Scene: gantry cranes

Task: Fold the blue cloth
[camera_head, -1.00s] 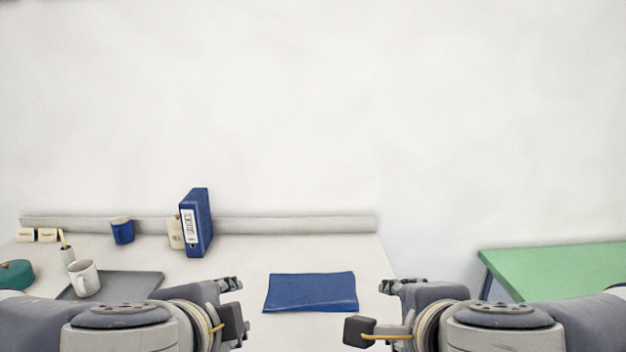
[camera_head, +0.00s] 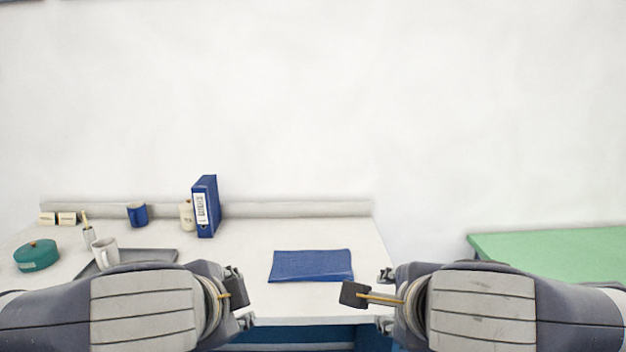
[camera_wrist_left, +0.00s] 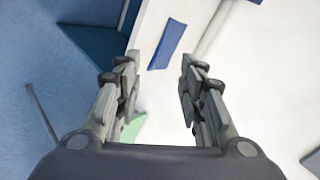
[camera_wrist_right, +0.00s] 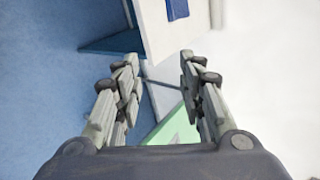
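The blue cloth (camera_head: 312,266) lies flat on the white table near its front edge, as a rough rectangle with slightly uneven edges. It also shows in the left wrist view (camera_wrist_left: 167,45) and at the top of the right wrist view (camera_wrist_right: 177,8). My left gripper (camera_head: 240,296) is to the left of the cloth and nearer to me, apart from it. My right gripper (camera_head: 385,300) is to the right of the cloth and nearer to me, also apart. In the wrist views, the left fingers (camera_wrist_left: 160,75) and the right fingers (camera_wrist_right: 158,75) are spread and empty.
The white table (camera_head: 280,222) holds a blue binder (camera_head: 206,206), a blue mug (camera_head: 137,214), a white mug (camera_head: 105,253) on a grey tray (camera_head: 150,256), and a teal round container (camera_head: 37,255), all left of the cloth. A green table (camera_head: 550,252) stands at the right.

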